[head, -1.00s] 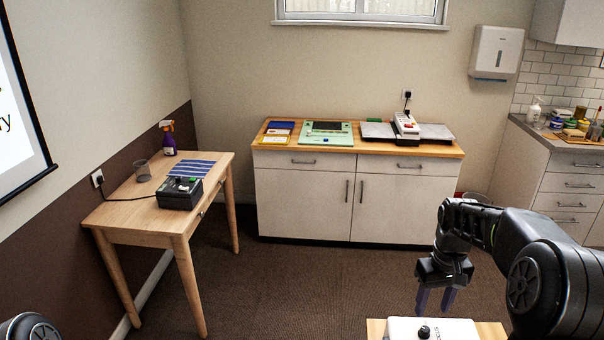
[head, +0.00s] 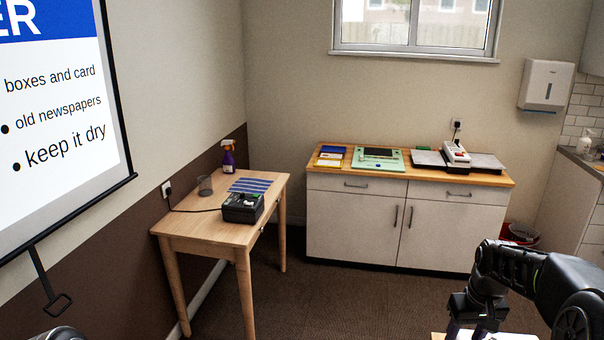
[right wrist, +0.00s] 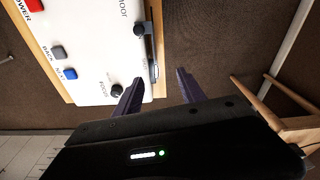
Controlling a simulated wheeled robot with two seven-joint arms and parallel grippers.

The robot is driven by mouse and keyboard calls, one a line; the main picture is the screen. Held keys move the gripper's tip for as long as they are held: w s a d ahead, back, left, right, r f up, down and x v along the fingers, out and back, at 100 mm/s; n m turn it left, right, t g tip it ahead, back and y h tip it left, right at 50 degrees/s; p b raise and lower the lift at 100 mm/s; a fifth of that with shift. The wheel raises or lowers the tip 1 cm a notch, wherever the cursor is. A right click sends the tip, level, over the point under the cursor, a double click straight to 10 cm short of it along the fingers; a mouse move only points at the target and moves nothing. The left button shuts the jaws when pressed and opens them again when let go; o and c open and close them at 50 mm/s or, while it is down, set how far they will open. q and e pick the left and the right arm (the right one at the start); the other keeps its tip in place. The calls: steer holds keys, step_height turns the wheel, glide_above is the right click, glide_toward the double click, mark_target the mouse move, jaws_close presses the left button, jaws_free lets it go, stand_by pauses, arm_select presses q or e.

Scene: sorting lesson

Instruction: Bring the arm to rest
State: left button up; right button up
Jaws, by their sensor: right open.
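My right arm (head: 545,280) comes in at the lower right of the head view. Its gripper (head: 468,328) hangs fingers down at the bottom edge, over a white device (head: 510,337) that is mostly cut off. In the right wrist view the two dark fingers of the gripper (right wrist: 158,82) are apart with nothing between them. The white device (right wrist: 100,50), with knobs and coloured buttons, lies beside and beyond the fingers there; I cannot tell whether they touch it. Only a dark bit of my left arm shows at the bottom left; its gripper is out of view.
A wooden table (head: 200,226) on the left bears a black control box (head: 243,209), a cup (head: 205,186) and a spray bottle (head: 228,158). A cabinet (head: 355,222) stands at the back wall. A screen (head: 60,100) hangs at the left. Carpet between them is clear.

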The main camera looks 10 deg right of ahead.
steer(key=w+a+f+t+y, duration=0.1)
steer(key=a+f+t, duration=0.2)
steer(key=a+f, duration=1.4)
steer(key=s+a+f+g+y, duration=0.1)
steer(key=s+a+f, duration=0.4)
steer(key=s, duration=0.3)
steer(key=s+a+f+g+y+b, duration=0.1)
steer(key=s+a+f, duration=0.4)
steer(key=s, duration=0.4)
steer(key=s+a+f+g+y+b, duration=0.1)
steer(key=s+a+f+g, duration=0.1)
steer(key=s+a+f, duration=0.3)
steer(key=s+a, duration=0.2)
steer(key=s, duration=0.1)
steer(key=shift+s+a, duration=0.2)
